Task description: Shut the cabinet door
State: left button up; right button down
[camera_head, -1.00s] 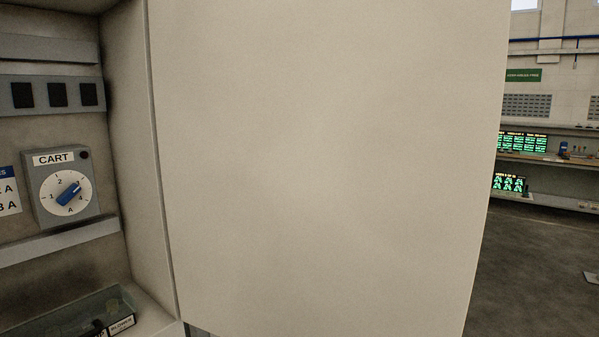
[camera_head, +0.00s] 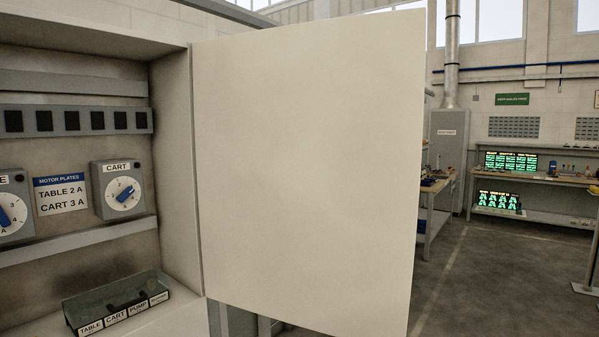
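The cabinet door (camera_head: 305,170) is a large cream panel, standing open in the middle of the head view. Its hinge edge runs along the right side of the cabinet (camera_head: 176,170), and its free edge is toward the right. The open cabinet interior shows at the left, with a CART dial (camera_head: 123,190) that has a blue knob, a row of dark switches and a labelled tray (camera_head: 118,300) at the bottom. Neither of my grippers is in view.
Right of the door there is open grey floor (camera_head: 480,275). A workbench (camera_head: 435,205) stands behind the door's free edge. Shelves with green-lit displays (camera_head: 511,161) stand by the far wall. A post with a foot (camera_head: 588,285) is at the right edge.

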aim_at(309, 136)
jog(key=k+u, duration=0.1)
jog(key=u, duration=0.3)
jog(key=k+u, duration=0.1)
jog(key=u, duration=0.25)
jog(key=k+j+u, duration=0.1)
jog(key=u, duration=0.3)
jog(key=l+u, duration=0.15)
jog(key=u, duration=1.3)
jog(key=k+l, duration=0.25)
jog(key=l, duration=0.4)
jog(key=k+l, duration=0.25)
jog(key=l, duration=0.35)
jog(key=k+l, duration=0.25)
jog(key=l, duration=0.4)
jog(key=k+l, duration=0.3)
jog(key=l, duration=0.35)
jog(key=k+l, duration=0.25)
jog(key=l, duration=0.35)
jog(key=k+l, duration=0.25)
jog(key=l, duration=0.4)
jog(key=k+l, duration=0.25)
jog(key=l, duration=0.4)
jog(key=k+l, duration=0.25)
jog(key=l, duration=0.35)
